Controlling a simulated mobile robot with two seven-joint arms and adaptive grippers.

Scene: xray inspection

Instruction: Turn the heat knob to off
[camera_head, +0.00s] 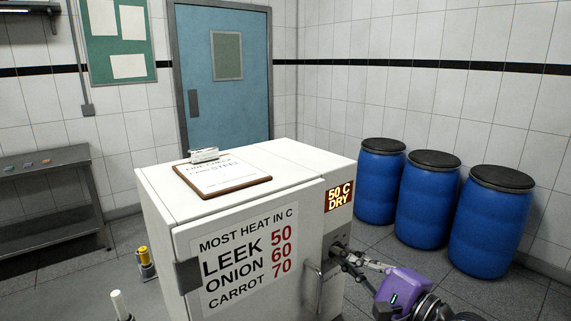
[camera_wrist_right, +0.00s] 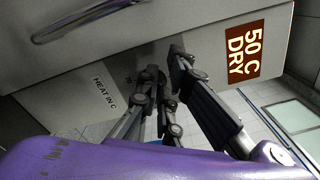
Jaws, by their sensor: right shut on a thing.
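The white cabinet (camera_head: 325,240) has a lit panel (camera_head: 339,196) reading "50 C DRY" on its right front, which also shows in the right wrist view (camera_wrist_right: 243,52). My right gripper (camera_head: 340,250) reaches in from the lower right, its fingertips against the cabinet front below that panel. It is shut on the heat knob, which its fingers mostly hide, so the knob's pointer cannot be read. In the right wrist view the fingers (camera_wrist_right: 163,65) meet the cabinet front beside a "HEAT IN C" label (camera_wrist_right: 104,93). My left gripper is not in view.
A door sign (camera_head: 247,262) lists leek 50, onion 60, carrot 70. A door handle (camera_head: 312,284) is just left of my right gripper. A clipboard (camera_head: 222,176) lies on top. Blue barrels (camera_head: 425,205) stand at the right, a metal table (camera_head: 45,185) at the left.

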